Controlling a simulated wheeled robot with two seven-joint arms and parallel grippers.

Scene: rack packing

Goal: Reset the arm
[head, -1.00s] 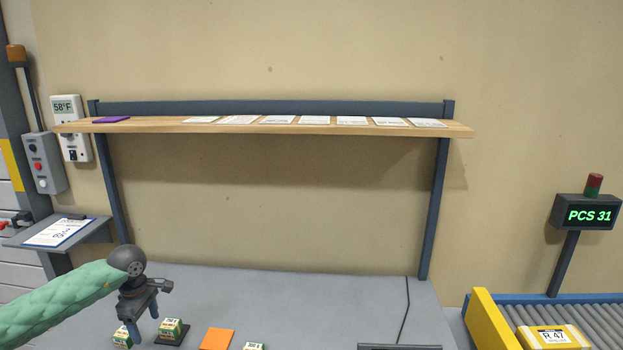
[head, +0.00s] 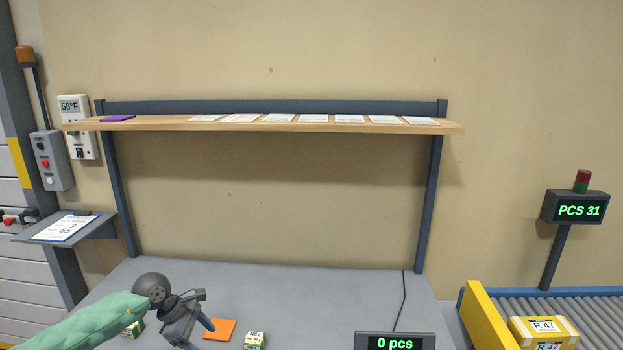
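My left gripper (head: 199,335) hangs at the lower left of the head view, at the end of my green-sleeved arm. Its two fingers are apart, pointing down, and I see nothing between them. It is over the grey table, just left of an orange square (head: 222,328). A small green and cream box (head: 255,341) stands right of the square. Another such box (head: 134,329) is partly hidden by my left arm. My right gripper is not in view.
A wooden shelf (head: 270,126) with white cards and a purple item (head: 118,118) spans the wall above the table. A "0 pcs" display (head: 394,343) stands at the table front. The table's back is clear.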

